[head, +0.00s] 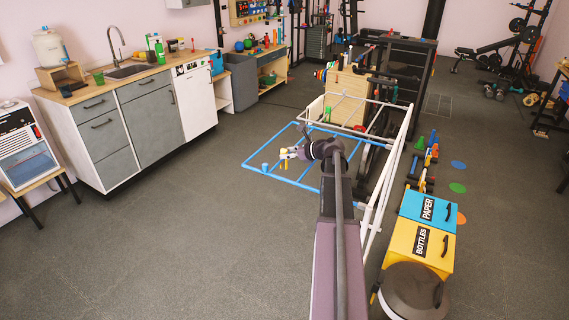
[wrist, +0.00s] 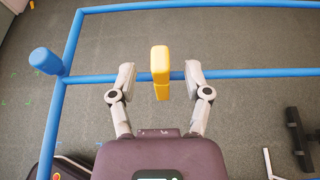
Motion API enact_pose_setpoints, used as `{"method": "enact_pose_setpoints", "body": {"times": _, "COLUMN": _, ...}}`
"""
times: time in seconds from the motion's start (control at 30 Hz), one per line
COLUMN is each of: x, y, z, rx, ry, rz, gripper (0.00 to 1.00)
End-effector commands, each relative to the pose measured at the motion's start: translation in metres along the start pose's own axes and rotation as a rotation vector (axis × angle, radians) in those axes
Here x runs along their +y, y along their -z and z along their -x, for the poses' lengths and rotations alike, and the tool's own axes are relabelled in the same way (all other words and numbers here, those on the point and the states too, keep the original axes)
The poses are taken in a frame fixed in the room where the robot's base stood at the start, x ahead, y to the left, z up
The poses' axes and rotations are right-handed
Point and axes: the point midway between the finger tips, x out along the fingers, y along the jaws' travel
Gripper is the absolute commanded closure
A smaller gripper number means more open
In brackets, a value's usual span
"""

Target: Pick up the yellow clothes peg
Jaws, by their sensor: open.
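The yellow clothes peg (wrist: 160,66) sits upright on a blue rail (wrist: 237,73) in the wrist view. It stands across the rail, with one part above it and one part below. My gripper (wrist: 160,82) is open, with one finger on each side of the peg and a gap on both sides. In the head view my gripper (head: 286,157) is at the left part of the blue frame (head: 262,176). A small yellow patch there is the peg (head: 283,164), partly hidden by the fingers.
A blue cylinder (wrist: 46,61) stands at the frame's left side in the wrist view. White rails (head: 396,165) rise to the right of my arm. Yellow and blue bins (head: 418,244) stand at the right. The floor at left (head: 170,225) is clear.

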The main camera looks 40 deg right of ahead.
Motion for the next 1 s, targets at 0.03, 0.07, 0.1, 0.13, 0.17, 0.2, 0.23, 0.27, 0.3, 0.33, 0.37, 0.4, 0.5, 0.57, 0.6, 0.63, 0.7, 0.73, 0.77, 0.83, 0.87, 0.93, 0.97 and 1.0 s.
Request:
{"method": "enact_pose_setpoints", "body": {"times": 0.03, "x": -0.001, "y": 0.002, "z": -0.007, "rx": 0.0, "ry": 0.0, "rz": 0.0, "gripper": 0.37}}
{"method": "enact_pose_setpoints", "body": {"times": 0.07, "x": -0.001, "y": 0.002, "z": -0.01, "rx": 0.0, "ry": 0.0, "rz": 0.0, "gripper": 0.37}}
{"method": "enact_pose_setpoints", "body": {"times": 0.1, "x": -0.001, "y": 0.002, "z": -0.013, "rx": 0.0, "ry": 0.0, "rz": -0.001, "gripper": 0.37}}
{"method": "enact_pose_setpoints", "body": {"times": 0.13, "x": -0.001, "y": 0.001, "z": -0.015, "rx": 0.0, "ry": 0.0, "rz": -0.001, "gripper": 0.37}}
{"method": "enact_pose_setpoints", "body": {"times": 0.17, "x": -0.001, "y": 0.001, "z": -0.017, "rx": 0.0, "ry": 0.0, "rz": -0.001, "gripper": 0.37}}
{"method": "enact_pose_setpoints", "body": {"times": 0.2, "x": -0.001, "y": 0.001, "z": -0.018, "rx": 0.0, "ry": 0.0, "rz": -0.001, "gripper": 0.37}}
{"method": "enact_pose_setpoints", "body": {"times": 0.23, "x": -0.001, "y": 0.001, "z": -0.019, "rx": 0.0, "ry": 0.0, "rz": -0.001, "gripper": 0.37}}
{"method": "enact_pose_setpoints", "body": {"times": 0.27, "x": -0.001, "y": 0.001, "z": -0.019, "rx": 0.0, "ry": 0.0, "rz": -0.001, "gripper": 0.37}}
{"method": "enact_pose_setpoints", "body": {"times": 0.3, "x": -0.001, "y": 0.0, "z": -0.019, "rx": 0.0, "ry": 0.001, "rz": -0.001, "gripper": 0.37}}
{"method": "enact_pose_setpoints", "body": {"times": 0.33, "x": -0.001, "y": 0.0, "z": -0.019, "rx": 0.0, "ry": 0.001, "rz": -0.001, "gripper": 0.37}}
{"method": "enact_pose_setpoints", "body": {"times": 0.37, "x": -0.001, "y": 0.0, "z": -0.019, "rx": 0.0, "ry": 0.001, "rz": -0.001, "gripper": 0.37}}
{"method": "enact_pose_setpoints", "body": {"times": 0.4, "x": -0.001, "y": 0.0, "z": -0.018, "rx": 0.0, "ry": 0.001, "rz": -0.001, "gripper": 0.37}}
{"method": "enact_pose_setpoints", "body": {"times": 0.5, "x": -0.001, "y": 0.0, "z": -0.018, "rx": 0.0, "ry": 0.001, "rz": -0.001, "gripper": 0.37}}
{"method": "enact_pose_setpoints", "body": {"times": 0.57, "x": -0.001, "y": 0.0, "z": -0.018, "rx": 0.0, "ry": 0.001, "rz": -0.001, "gripper": 0.37}}
{"method": "enact_pose_setpoints", "body": {"times": 0.6, "x": -0.001, "y": 0.0, "z": -0.018, "rx": 0.0, "ry": 0.001, "rz": -0.001, "gripper": 0.37}}
{"method": "enact_pose_setpoints", "body": {"times": 0.63, "x": -0.001, "y": 0.0, "z": -0.018, "rx": 0.0, "ry": 0.002, "rz": -0.001, "gripper": 0.37}}
{"method": "enact_pose_setpoints", "body": {"times": 0.7, "x": -0.001, "y": 0.0, "z": -0.018, "rx": 0.0, "ry": 0.002, "rz": -0.001, "gripper": 0.37}}
{"method": "enact_pose_setpoints", "body": {"times": 0.73, "x": -0.001, "y": 0.0, "z": -0.018, "rx": 0.0, "ry": 0.002, "rz": -0.001, "gripper": 0.37}}
{"method": "enact_pose_setpoints", "body": {"times": 0.77, "x": -0.001, "y": 0.0, "z": -0.018, "rx": 0.0, "ry": 0.002, "rz": -0.001, "gripper": 0.37}}
{"method": "enact_pose_setpoints", "body": {"times": 0.83, "x": -0.001, "y": 0.0, "z": -0.018, "rx": 0.0, "ry": 0.002, "rz": -0.001, "gripper": 0.52}}
{"method": "enact_pose_setpoints", "body": {"times": 0.87, "x": -0.001, "y": 0.001, "z": -0.018, "rx": 0.0, "ry": 0.002, "rz": -0.001, "gripper": 0.61}}
{"method": "enact_pose_setpoints", "body": {"times": 0.93, "x": -0.001, "y": 0.001, "z": -0.018, "rx": 0.0, "ry": 0.002, "rz": -0.001, "gripper": 0.82}}
{"method": "enact_pose_setpoints", "body": {"times": 0.97, "x": -0.001, "y": 0.001, "z": -0.018, "rx": 0.0, "ry": 0.002, "rz": -0.001, "gripper": 0.91}}
{"method": "enact_pose_setpoints", "body": {"times": 1.0, "x": -0.001, "y": 0.001, "z": -0.018, "rx": 0.0, "ry": 0.002, "rz": -0.001, "gripper": 1.0}}
